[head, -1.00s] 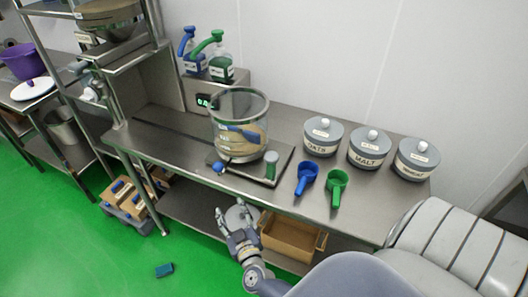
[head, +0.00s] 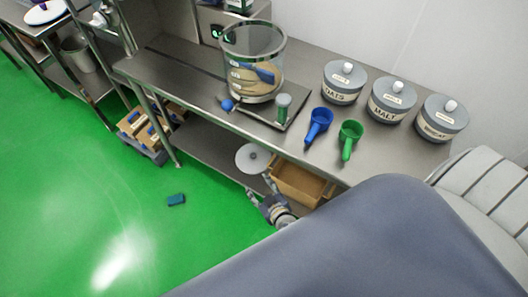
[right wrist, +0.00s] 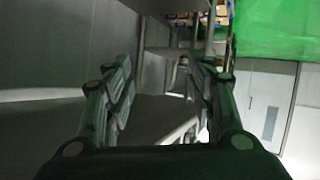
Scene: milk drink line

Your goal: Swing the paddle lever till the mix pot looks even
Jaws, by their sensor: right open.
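The mix pot (head: 252,62) is a clear cylinder with a metal rim, standing on a dark base plate on the steel bench. Tan contents and a blue paddle (head: 266,74) show inside it. A blue knob (head: 227,104) is at the plate's front left, and a grey-green upright handle (head: 283,107) stands at its right; which one is the paddle lever I cannot tell. My right gripper (head: 258,196) is below the bench's front edge, apart from the pot. In the right wrist view its two fingers (right wrist: 162,95) are spread with nothing between them. My left gripper is not in view.
Blue (head: 318,124) and green (head: 349,138) scoops lie right of the pot, before lidded tins of oats (head: 343,84), malt (head: 390,101) and another grain.

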